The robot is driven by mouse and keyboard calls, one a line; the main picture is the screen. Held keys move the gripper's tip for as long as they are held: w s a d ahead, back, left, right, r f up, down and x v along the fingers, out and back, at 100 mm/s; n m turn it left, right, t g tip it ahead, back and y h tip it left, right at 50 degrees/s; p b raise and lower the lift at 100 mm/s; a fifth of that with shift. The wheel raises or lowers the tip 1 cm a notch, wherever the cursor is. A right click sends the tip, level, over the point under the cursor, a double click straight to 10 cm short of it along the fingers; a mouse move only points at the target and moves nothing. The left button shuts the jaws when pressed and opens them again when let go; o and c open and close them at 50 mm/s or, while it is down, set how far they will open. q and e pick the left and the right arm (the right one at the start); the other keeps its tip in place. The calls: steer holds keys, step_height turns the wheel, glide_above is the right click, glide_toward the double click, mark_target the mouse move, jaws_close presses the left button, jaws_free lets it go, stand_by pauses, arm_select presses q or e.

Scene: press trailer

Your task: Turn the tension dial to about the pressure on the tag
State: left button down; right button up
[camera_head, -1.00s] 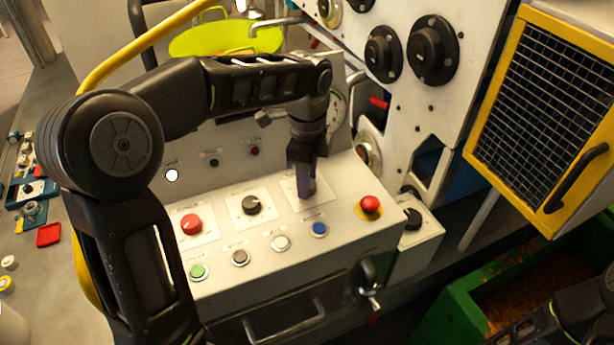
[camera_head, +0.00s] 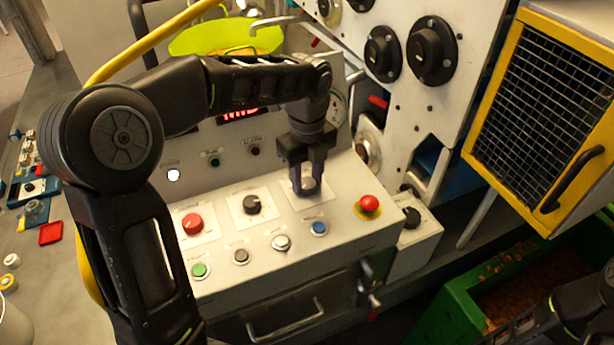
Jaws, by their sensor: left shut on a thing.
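My left gripper (camera_head: 307,187) reaches down onto the sloped panel and is shut on a small greyish dial (camera_head: 309,184). The dial sits on a white plate at the upper right of the panel, and the fingers hide most of it. A red lit display (camera_head: 238,115) shows behind my left arm, partly covered; its digits cannot be read. A round gauge (camera_head: 338,107) is partly hidden behind my left wrist. I cannot make out a pressure tag. My right gripper is out of view; only part of my right arm shows at the lower right.
A row of push buttons is in front, with a blue one (camera_head: 319,228) nearby. A red stop button (camera_head: 369,204) stands close on the right.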

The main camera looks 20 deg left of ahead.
mark_target(307, 183)
arm_select(q)
steer(key=shift+r, duration=0.1)
steer(key=c, duration=0.9)
jaws_free()
step_height(307, 183, up, 8)
steer(key=shift+f, duration=0.15)
steer(key=shift+f, duration=0.1)
